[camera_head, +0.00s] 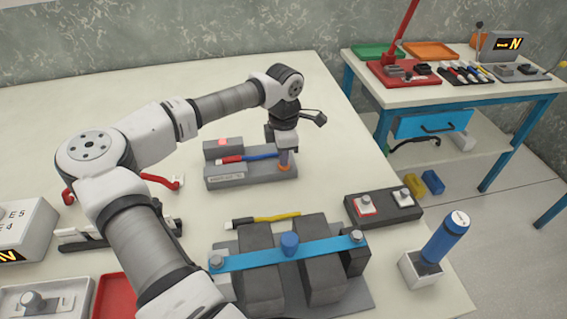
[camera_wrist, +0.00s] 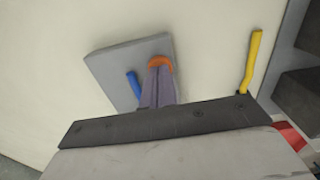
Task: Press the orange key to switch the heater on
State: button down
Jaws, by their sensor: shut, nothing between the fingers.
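The heater (camera_head: 228,181) is a grey block with a raised back part that carries a small red lit patch (camera_head: 223,142). A blue tool with a red end lies across it. The round orange key (camera_head: 285,168) sits at its right end; in the wrist view the orange key (camera_wrist: 160,62) shows as an arc just beyond my fingertips. My gripper (camera_head: 285,158) is shut and empty, pointing down directly over the key. In the wrist view my fingers (camera_wrist: 158,75) cover part of the key. I cannot tell for sure whether they touch it.
A yellow-handled tool (camera_head: 270,217) lies near the heater. Dark battery blocks under a blue bar (camera_head: 325,244) stand in front. A dark box with two switches (camera_head: 383,207) is to the right, and a blue cylinder (camera_head: 444,238) stands in a white holder. The table behind the heater is clear.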

jog(key=shift+r, duration=0.1)
jog(key=shift+r+p, duration=1.45)
jog(key=shift+r, duration=1.55)
jog(key=shift+d, duration=0.1)
jog(key=w+d+b, duration=0.1)
jog(key=w+d, duration=0.1)
jog(key=d, duration=0.7)
jog(key=shift+d, duration=0.35)
